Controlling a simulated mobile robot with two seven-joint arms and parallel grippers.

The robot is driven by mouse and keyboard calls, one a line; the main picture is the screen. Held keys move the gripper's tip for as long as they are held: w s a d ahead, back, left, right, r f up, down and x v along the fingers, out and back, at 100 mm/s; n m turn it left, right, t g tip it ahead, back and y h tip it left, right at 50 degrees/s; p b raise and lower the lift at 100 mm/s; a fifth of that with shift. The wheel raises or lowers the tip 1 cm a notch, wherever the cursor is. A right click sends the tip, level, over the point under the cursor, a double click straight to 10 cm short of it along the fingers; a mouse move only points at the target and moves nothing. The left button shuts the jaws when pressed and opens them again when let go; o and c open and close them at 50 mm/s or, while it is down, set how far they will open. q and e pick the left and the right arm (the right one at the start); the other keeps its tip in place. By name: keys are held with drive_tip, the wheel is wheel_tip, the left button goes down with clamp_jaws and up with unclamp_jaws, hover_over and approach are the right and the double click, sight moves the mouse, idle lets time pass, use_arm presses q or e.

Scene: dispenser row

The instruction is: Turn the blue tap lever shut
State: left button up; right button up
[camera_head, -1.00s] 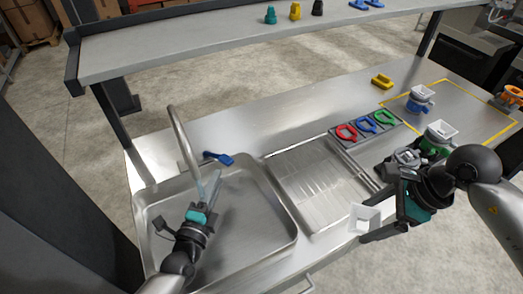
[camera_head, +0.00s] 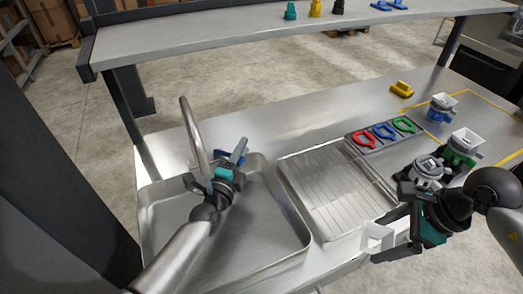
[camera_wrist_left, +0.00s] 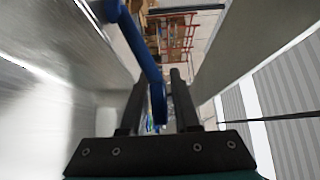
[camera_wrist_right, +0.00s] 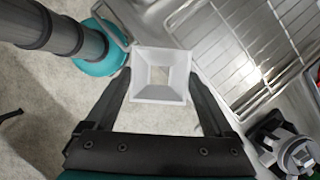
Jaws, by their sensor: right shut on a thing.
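The blue tap lever (camera_head: 222,155) sits at the back rim of the sink by the curved metal tap (camera_head: 191,130). My left gripper (camera_head: 239,149) is at the lever in the head view and partly hides it. In the left wrist view the blue lever (camera_wrist_left: 146,50) runs down from the top, and its end lies between the two open fingers (camera_wrist_left: 157,100). I cannot tell whether a finger touches it. My right gripper (camera_wrist_right: 160,100) is shut on a white square funnel-like piece (camera_wrist_right: 183,76), which also shows in the head view (camera_head: 376,238).
The sink basin (camera_head: 285,235) lies under my left arm, with a wire drying rack (camera_head: 335,185) to its right. A tray with red, blue and green rings (camera_head: 383,133) and several small dispensers stand further right. A shelf (camera_head: 230,40) spans the back.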

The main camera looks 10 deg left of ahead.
use_arm(q)
drive_tip(key=shift+c, duration=0.2)
clamp_jaws()
idle(1.1)
